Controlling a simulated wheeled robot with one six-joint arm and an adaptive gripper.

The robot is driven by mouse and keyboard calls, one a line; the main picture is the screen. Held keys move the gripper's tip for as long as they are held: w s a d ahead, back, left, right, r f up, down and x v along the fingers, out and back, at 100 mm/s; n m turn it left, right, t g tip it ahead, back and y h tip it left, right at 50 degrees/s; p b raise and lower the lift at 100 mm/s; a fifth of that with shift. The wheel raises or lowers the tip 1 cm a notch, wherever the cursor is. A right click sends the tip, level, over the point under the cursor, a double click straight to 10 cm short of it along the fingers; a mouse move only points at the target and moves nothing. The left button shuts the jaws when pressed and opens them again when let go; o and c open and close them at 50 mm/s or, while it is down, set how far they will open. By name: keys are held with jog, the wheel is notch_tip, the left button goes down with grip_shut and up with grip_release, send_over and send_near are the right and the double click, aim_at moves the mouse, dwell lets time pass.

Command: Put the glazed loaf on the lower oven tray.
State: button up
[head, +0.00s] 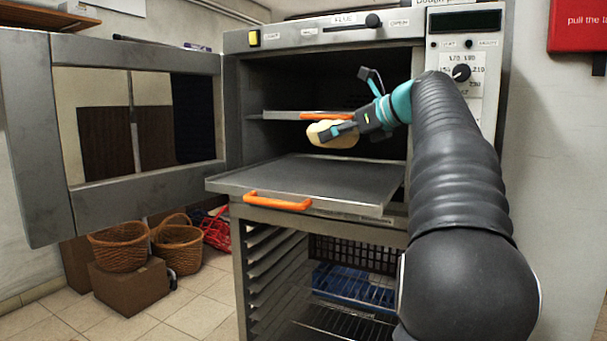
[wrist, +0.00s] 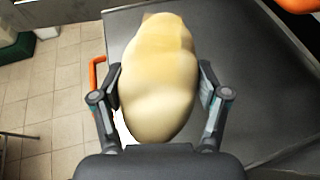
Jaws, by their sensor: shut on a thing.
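My gripper (wrist: 160,95) is shut on the glazed loaf (wrist: 158,70), a pale golden oval with a slight sheen, held between the two fingers in the wrist view. In the head view the loaf (head: 331,134) is in the air at the oven's mouth, above the lower oven tray (head: 300,180). That tray is pulled out, bare and dark grey, with an orange handle (head: 277,201) at its front. In the wrist view the lower tray (wrist: 125,35) lies below the loaf. The upper tray (head: 285,115), also with an orange handle, sits further in, just above the loaf.
The oven door (head: 130,130) stands open to the left. A rack with a blue crate (head: 350,285) is under the oven. Wicker baskets (head: 118,245) and cardboard boxes (head: 130,288) are on the floor at left. The control panel (head: 463,75) is at right.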

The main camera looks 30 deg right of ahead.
jog(key=b, duration=0.1)
send_over(307, 184)
notch_tip(307, 184, down, 6)
jog(key=shift+s+a+r, duration=0.1)
jog(key=shift+a+r, duration=0.05)
jog(key=shift+r, duration=0.1)
jog(key=shift+f+b, duration=0.8)
jog(key=shift+f, duration=1.1)
jog(key=shift+f, duration=0.2)
jog(key=o, duration=1.3)
jog(key=shift+o, duration=0.2)
jog(key=shift+r, duration=0.1)
jog(key=shift+s+r, duration=0.15)
jog(key=v, duration=1.1)
jog(key=shift+s+r+p, duration=0.2)
jog(key=shift+s+p, duration=0.1)
jog(key=shift+p, duration=0.05)
